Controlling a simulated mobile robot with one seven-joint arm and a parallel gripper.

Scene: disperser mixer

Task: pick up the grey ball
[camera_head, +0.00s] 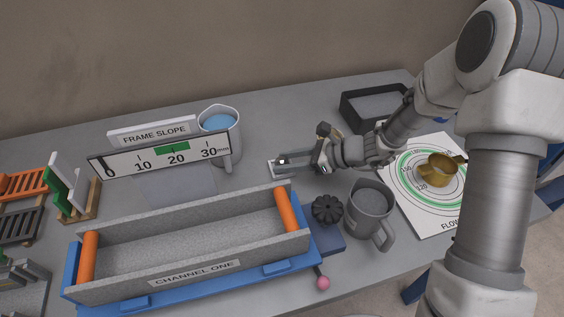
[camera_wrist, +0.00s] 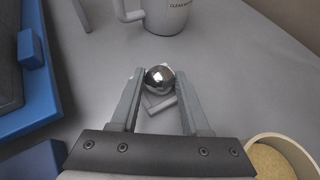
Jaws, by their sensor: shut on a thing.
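The grey ball (camera_wrist: 160,79) is shiny and metallic in the wrist view, between my two fingertips. My gripper (camera_wrist: 159,82) is shut on it, with one finger on each side. A small light grey holder (camera_wrist: 162,104) shows just under the ball; I cannot tell whether the ball still touches it. In the head view my gripper (camera_head: 286,162) reaches left from the arm, low over the table behind the channel. The ball is a tiny bright spot there, partly hidden by the fingers.
The grey channel (camera_head: 190,241) with orange ends lies in front. A jug of blue liquid (camera_head: 228,138) and the slope scale (camera_head: 120,162) stand left. A grey mug (camera_head: 369,213), a black knob (camera_head: 327,209) and a black tray (camera_head: 352,117) are near the arm.

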